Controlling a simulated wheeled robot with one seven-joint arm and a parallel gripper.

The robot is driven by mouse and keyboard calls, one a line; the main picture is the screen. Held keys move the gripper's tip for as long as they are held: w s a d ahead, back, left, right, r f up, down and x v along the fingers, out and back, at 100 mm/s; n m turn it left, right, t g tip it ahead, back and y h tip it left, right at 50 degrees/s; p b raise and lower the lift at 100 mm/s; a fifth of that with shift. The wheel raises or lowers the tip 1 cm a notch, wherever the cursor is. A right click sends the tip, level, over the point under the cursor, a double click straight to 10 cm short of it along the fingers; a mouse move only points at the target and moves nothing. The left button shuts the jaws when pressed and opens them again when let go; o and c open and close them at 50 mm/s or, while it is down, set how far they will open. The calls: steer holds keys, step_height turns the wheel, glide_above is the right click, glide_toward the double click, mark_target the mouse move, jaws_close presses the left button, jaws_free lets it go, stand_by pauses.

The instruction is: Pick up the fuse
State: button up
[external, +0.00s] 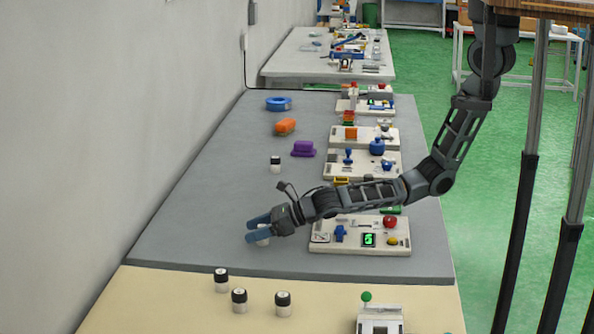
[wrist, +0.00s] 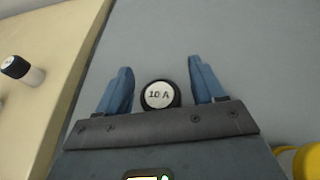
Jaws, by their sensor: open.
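My gripper (external: 258,230) is open, with its two blue fingers low over the grey table. A fuse (wrist: 160,95), a small cylinder with a black-rimmed white top marked "10 A", stands between the fingers in the wrist view (wrist: 160,84), with a gap on each side. In the external view this fuse (external: 263,239) is partly hidden by the fingers. Another similar black-and-white cylinder (external: 275,164) stands farther back on the grey table. Several more stand on the beige surface in front, one of them at left (external: 221,279).
A white panel (external: 330,246) with a red knob, a blue part and a green display lies right of my gripper. More panels run behind it. A purple block (external: 303,149), an orange block (external: 285,126) and a blue ring (external: 278,103) lie farther back. The grey table's left side is clear.

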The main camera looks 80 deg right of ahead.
steer(key=shift+c, duration=0.4)
steer(key=c, duration=1)
steer(key=shift+r, duration=0.1)
steer(key=shift+r, duration=0.5)
steer(key=r, duration=0.1)
steer(key=d+r, duration=0.1)
steer(key=r, duration=0.1)
steer(key=shift+s+r, duration=0.1)
steer(key=shift+r, duration=0.05)
steer(key=shift+s+d+r+b, duration=0.3)
steer(key=shift+s+d+r, duration=0.35)
steer(key=shift+d+r, duration=0.75)
steer(key=shift+s+d+r+b, duration=0.3)
steer(key=shift+s+d+r, duration=0.45)
steer(key=shift+d, duration=1.1)
steer(key=shift+s+d+r+b, duration=0.3)
steer(key=shift+s+d+r, duration=0.3)
steer(key=shift+d+r, duration=0.8)
